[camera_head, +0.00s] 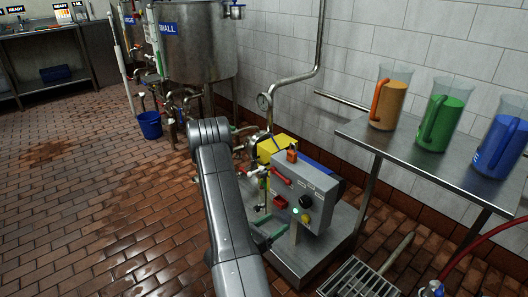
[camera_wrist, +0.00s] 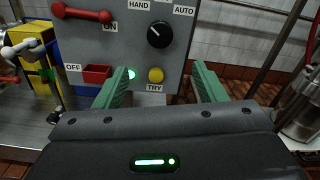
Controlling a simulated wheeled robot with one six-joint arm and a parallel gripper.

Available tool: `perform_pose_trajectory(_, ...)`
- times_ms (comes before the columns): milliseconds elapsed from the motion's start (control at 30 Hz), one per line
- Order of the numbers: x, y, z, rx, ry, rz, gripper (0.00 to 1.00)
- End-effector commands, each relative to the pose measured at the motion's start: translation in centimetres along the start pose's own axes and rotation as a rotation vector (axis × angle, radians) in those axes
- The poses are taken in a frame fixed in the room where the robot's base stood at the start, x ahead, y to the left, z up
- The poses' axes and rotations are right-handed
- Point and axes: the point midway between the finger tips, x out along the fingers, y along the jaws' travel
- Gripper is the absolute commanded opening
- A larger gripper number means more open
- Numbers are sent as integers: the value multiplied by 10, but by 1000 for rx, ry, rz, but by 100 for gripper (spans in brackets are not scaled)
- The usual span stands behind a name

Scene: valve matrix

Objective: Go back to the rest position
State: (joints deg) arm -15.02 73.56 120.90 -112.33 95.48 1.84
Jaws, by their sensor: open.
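My gripper (camera_wrist: 160,85) is open and empty in the wrist view, its two green fingers apart in front of a grey control box (camera_wrist: 118,50). The yellow TRY button (camera_wrist: 155,75) shows between the fingers, with a lit green lamp beside the left finger. The black selector knob (camera_wrist: 160,35) sits above, between HAND and AUTO, and points up and to the left. A red lever (camera_wrist: 82,13) and a red OFF part (camera_wrist: 96,73) are on the left. In the head view, my arm reaches toward the control box (camera_head: 316,188), and part of the gripper is hidden behind the arm.
A steel table (camera_head: 440,165) on the right holds orange, green and blue jugs. A large steel tank (camera_head: 195,45) and a blue bucket (camera_head: 149,125) stand behind. A floor grate (camera_head: 358,280) lies near the front. The tiled floor at left is open.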

Motion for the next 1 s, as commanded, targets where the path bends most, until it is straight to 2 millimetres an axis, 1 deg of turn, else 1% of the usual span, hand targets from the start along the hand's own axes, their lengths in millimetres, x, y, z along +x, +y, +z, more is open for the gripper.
perform_pose_trajectory(133, 4, 0, 0, 1, 0, -2, 64)
perform_pose_trajectory(267, 15, 0, 0, 2, 1, -4, 64)
perform_pose_trajectory(567, 54, -1, -1, 4, 0, -5, 64)
perform_pose_trajectory(1000, 119, -1, 0, 3, -2, -5, 64)
